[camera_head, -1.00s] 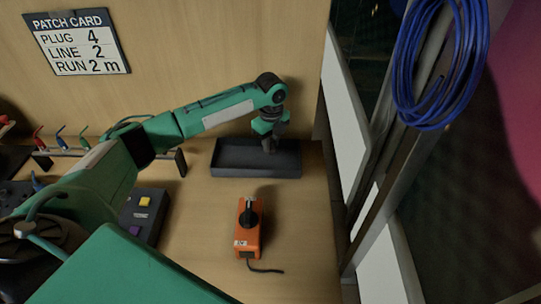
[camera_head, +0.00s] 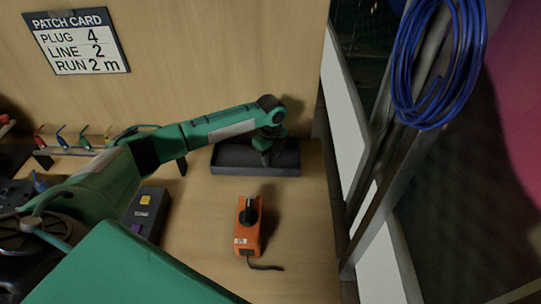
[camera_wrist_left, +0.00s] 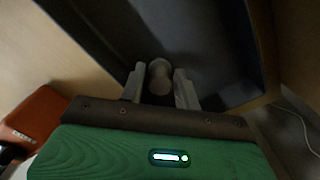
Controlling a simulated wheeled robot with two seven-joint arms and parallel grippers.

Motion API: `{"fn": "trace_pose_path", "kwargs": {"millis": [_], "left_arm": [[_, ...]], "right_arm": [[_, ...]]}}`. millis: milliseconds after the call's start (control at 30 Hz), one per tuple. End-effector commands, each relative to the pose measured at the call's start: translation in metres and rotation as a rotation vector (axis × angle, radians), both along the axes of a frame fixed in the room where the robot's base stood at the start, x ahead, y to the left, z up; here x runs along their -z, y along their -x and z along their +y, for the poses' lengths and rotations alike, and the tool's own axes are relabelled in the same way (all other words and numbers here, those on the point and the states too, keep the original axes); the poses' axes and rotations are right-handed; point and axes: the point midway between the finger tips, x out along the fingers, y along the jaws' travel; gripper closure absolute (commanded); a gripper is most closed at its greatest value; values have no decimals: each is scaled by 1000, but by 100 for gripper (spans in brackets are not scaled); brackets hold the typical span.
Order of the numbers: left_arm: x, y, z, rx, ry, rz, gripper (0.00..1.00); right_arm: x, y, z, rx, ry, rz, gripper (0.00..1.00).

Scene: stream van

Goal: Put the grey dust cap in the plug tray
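The plug tray (camera_head: 225,171) is a dark, shallow rectangular tray on the wooden counter against the back panel. My left gripper (camera_head: 266,160) points down into its right half. In the left wrist view the grey dust cap (camera_wrist_left: 159,74) sits between the two fingers of my left gripper (camera_wrist_left: 160,84), which press close on both sides of it. The dark tray (camera_wrist_left: 242,45) lies just beyond the fingers there. In the head view the cap is too small and too hidden to make out. My right gripper is out of view.
An orange box with a black knob (camera_head: 249,222) and short cable stands in front of the tray. A dark button box (camera_head: 147,215) and a rack with coloured leads (camera_head: 70,150) are to the left. A blue cable coil (camera_head: 440,70) hangs at right.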

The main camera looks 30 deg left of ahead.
Motion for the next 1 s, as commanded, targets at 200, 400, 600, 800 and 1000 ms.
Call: {"fn": "trace_pose_path", "kwargs": {"millis": [200, 400, 600, 800, 1000], "left_arm": [[-1, 0, 0, 0, 0, 0, 54], [-4, 0, 1, 0, -1, -1, 54], [-33, -1, 0, 0, 1, -5, 54], [-77, -1, 0, 0, 0, -4, 54], [-110, -1, 0, -1, 0, -3, 54]], "right_arm": [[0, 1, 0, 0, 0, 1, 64], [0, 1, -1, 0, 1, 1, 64], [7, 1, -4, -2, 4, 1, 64], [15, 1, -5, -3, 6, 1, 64], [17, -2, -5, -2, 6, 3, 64]]}}
